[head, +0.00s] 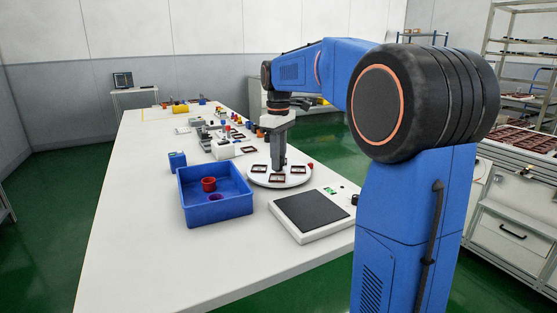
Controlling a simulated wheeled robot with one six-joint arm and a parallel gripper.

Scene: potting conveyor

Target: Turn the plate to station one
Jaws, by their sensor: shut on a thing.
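The plate (268,183) is a round white disc on the long white table. It carries several small dark brown-red square frames, one at its left (258,168), one at its right (299,169) and one at its front (276,178). My gripper (278,169) points straight down, and its tip meets the plate near the middle, between the frames. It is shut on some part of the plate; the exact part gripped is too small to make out. A small red knob or mark (310,166) shows at the plate's right edge.
A blue bin (215,210) with a red ring-shaped part (208,184) stands left of the plate. A flat device with a dark pad (310,210) lies in front of it to the right. Several small parts and devices crowd the table behind. The table's front left is clear.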

